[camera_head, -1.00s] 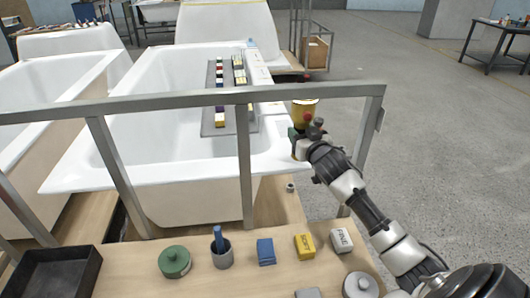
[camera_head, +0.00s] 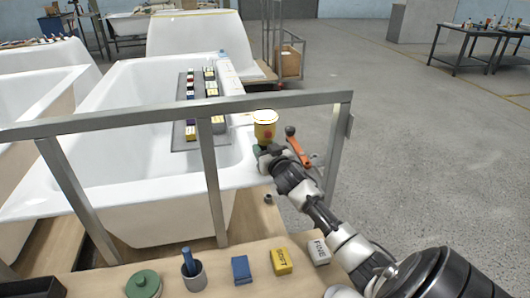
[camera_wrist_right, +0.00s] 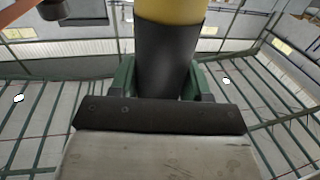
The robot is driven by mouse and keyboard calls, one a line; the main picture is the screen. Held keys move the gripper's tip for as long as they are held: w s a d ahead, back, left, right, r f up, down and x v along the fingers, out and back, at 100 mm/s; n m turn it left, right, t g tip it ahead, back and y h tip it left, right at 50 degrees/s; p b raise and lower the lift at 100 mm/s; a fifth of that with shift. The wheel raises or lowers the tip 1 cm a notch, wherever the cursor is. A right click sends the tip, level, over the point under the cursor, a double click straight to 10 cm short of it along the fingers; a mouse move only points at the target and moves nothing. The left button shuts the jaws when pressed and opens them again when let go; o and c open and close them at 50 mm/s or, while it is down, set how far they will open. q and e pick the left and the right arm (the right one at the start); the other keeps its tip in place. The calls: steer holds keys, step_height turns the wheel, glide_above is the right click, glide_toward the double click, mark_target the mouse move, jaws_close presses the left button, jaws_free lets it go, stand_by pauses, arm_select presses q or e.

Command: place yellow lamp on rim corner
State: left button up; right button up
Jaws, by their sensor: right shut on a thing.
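The yellow lamp (camera_head: 265,128) is upright in the head view, with a pale top and a small red spot. My right gripper (camera_head: 266,150) is shut on its lower part. In the right wrist view the lamp's black lower body (camera_wrist_right: 166,62) stands between the green fingers, with yellow above it. The white bathtub (camera_head: 130,195) lies behind the rail. Its near right rim corner is just below the gripper and partly hidden by it. I cannot tell whether the lamp is over the rim or in front of it. My left gripper is out of view.
A grey metal rail (camera_head: 150,118) with posts crosses in front of the tub. A grey tray (camera_head: 183,135) with small coloured blocks spans the tub. The near wooden bench holds a green lid (camera_head: 143,284), a cup (camera_head: 194,276), and blue, yellow (camera_head: 281,262) and white blocks.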

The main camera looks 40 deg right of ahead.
steer(key=shift+f, duration=0.3)
steer(key=o, duration=1)
steer(key=shift+f, duration=0.1)
steer(key=v, duration=1.2)
